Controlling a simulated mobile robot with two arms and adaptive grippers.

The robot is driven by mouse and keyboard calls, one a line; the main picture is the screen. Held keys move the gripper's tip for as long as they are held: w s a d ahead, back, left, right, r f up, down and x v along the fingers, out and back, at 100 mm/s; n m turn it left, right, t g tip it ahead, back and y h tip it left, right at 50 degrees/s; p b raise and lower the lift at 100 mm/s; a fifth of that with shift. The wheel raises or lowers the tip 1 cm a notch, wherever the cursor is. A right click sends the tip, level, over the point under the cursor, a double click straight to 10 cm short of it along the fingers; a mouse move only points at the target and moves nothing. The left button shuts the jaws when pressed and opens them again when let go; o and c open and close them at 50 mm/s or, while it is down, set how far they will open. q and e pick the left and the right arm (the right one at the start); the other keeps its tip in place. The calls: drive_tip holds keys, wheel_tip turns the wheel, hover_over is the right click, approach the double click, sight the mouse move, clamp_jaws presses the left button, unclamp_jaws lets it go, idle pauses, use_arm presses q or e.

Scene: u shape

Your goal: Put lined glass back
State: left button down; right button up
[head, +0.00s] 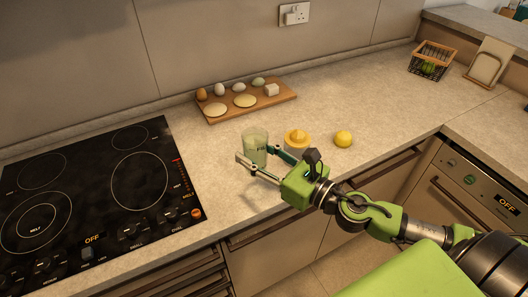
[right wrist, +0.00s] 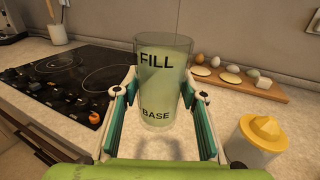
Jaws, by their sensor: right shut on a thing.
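The lined glass (head: 254,146) is a clear tumbler with pale green contents. In the right wrist view the glass (right wrist: 163,85) is upright and carries the words FILL near the top and BASE near the bottom. My right gripper (head: 257,160) is shut on the glass, one finger on each side, over the counter right of the hob. In the right wrist view the fingers (right wrist: 160,108) flank its sides. I cannot tell for certain whether its base touches the counter. My left gripper is not in view.
A black hob (head: 95,195) lies to the left. A yellow-topped juicer (head: 297,141) stands close right of the glass, with a lemon (head: 343,139) beyond it. A wooden board (head: 225,111) with eggs lies behind. A wire basket (head: 432,61) stands far right.

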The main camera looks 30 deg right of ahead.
drive_tip(key=w+a+f, duration=0.1)
drive_tip(key=w+f, duration=0.1)
drive_tip(key=w+a+f, duration=0.1)
drive_tip(key=w+f, duration=0.2)
drive_tip(key=w+a+f, duration=0.1)
drive_tip(key=w+f, duration=0.1)
drive_tip(key=w, duration=0.1)
drive_tip(key=shift+a+f, duration=0.15)
drive_tip(key=shift+a, duration=0.1)
drive_tip(key=shift+w+f+b, duration=0.15)
drive_tip(key=shift+f+b, duration=0.7)
drive_tip(key=shift+f, duration=0.85)
drive_tip(key=shift+f, duration=0.1)
drive_tip(key=o, duration=1.3)
drive_tip(key=shift+c, duration=0.2)
drive_tip(key=b+v, duration=0.4)
drive_tip(key=v, duration=0.6)
drive_tip(key=shift+s+d+f, duration=0.1)
drive_tip(key=shift+s, duration=0.2)
drive_tip(key=shift+v, duration=0.75)
